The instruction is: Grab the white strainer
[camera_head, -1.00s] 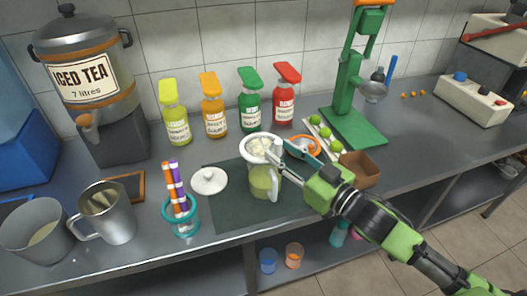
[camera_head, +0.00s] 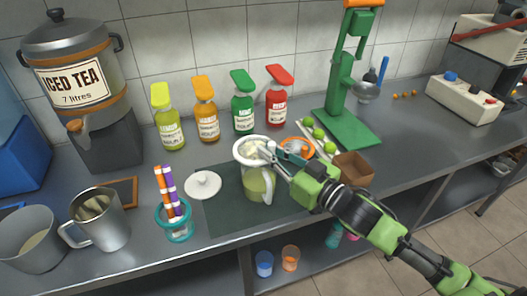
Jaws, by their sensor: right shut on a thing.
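The white strainer (camera_head: 242,148) sits over the mouth of a clear jug (camera_head: 257,184) of pale green juice in the head view. Pale stuff lies in its bowl. My right gripper (camera_head: 268,152) reaches in from the right and is shut on the right side of the strainer. Its fingers cover part of the strainer's rim there. I cannot tell whether the strainer is lifted clear of the jug's rim. My left gripper is not in view.
A white lid (camera_head: 203,184) lies left of the jug, and a teal holder (camera_head: 175,221) with striped straws stands further left. Several syrup bottles stand behind. A green press (camera_head: 345,120), limes and a brown box (camera_head: 353,168) are to the right.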

